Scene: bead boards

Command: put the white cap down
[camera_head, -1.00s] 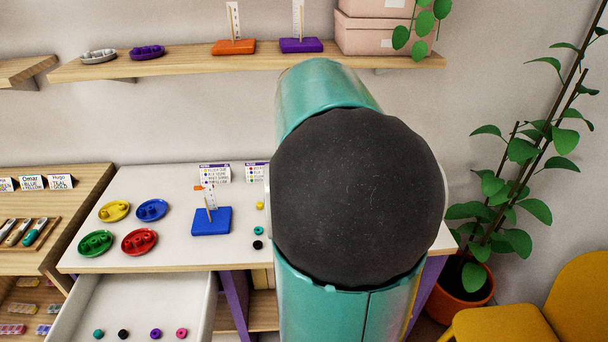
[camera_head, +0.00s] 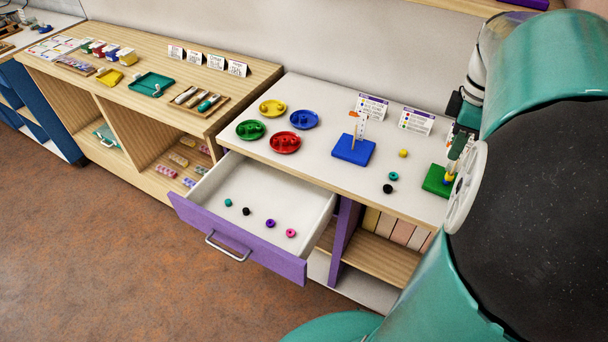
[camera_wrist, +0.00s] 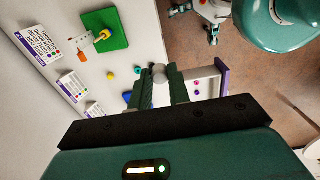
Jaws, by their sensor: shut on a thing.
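My gripper (camera_wrist: 160,84) is shut on a small pale grey-white round thing, the white cap (camera_wrist: 160,75), held between its two dark green fingertips in the wrist view. In the head view my gripper (camera_head: 457,155) shows at the right edge of the white table, by the green board (camera_head: 436,181); my own arm hides part of both, and I cannot make out the cap there. The green board (camera_wrist: 112,24) lies to the upper left of the fingers in the wrist view, with a yellow bead and a pale card on it.
A blue board (camera_head: 353,149) with a post stands mid-table. Loose yellow (camera_head: 403,153), teal (camera_head: 393,176) and black (camera_head: 388,188) beads lie right of it. Colored dishes (camera_head: 285,142) stand left. The open drawer (camera_head: 252,226) holds several beads. Two cards (camera_head: 416,120) stand behind.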

